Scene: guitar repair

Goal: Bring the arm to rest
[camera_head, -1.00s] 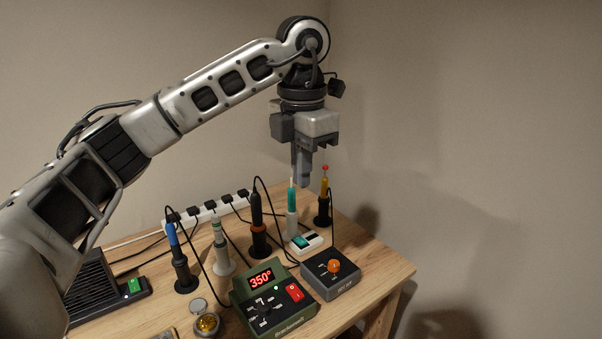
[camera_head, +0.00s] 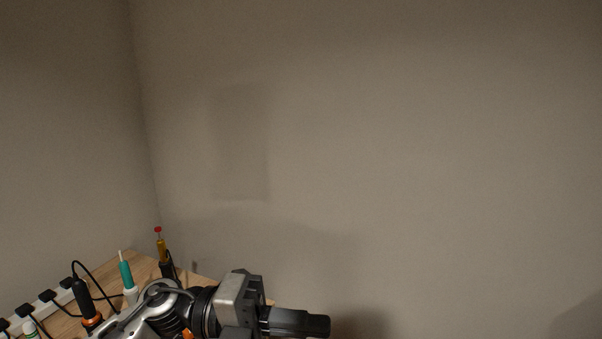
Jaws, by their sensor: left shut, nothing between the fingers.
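The solder station is not visible in the head view now; it is below the frame or hidden behind my left arm. My left gripper (camera_head: 322,326) is at the bottom centre, with its fingers pointing right and closed together, holding nothing. Its wrist and arm cover part of the bench corner. A small orange patch shows under my arm, too little of it to identify for sure. My right gripper is not in view.
Bare wall fills the rest.

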